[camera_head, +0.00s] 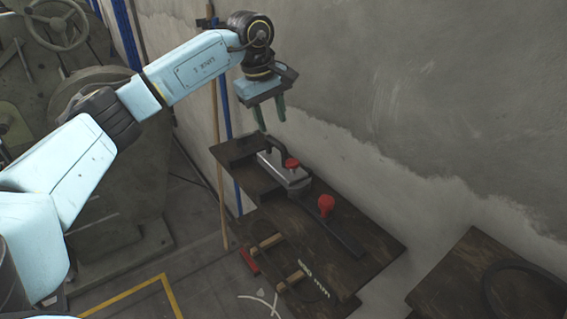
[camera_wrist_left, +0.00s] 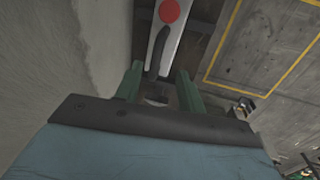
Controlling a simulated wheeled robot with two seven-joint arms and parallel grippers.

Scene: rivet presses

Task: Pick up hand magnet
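The hand magnet (camera_head: 284,171) is a silvery block with a black handle and a red knob. It lies on the dark wooden bench (camera_head: 375,243) by the wall in the head view. In the left wrist view the magnet (camera_wrist_left: 175,48) shows beyond the fingers, at the top middle, with its red knob at the top edge. My left gripper (camera_head: 272,116) hangs above the bench near the magnet's far end, its two green fingers apart and empty. My right gripper is not in view.
A red-headed tool (camera_head: 326,205) stands on the bench near a long dark bar (camera_head: 338,232). Wooden-handled tools (camera_head: 268,244) lie at the bench's near side. A large green machine (camera_head: 100,140) stands at left. Another dark table (camera_head: 480,285) is at lower right.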

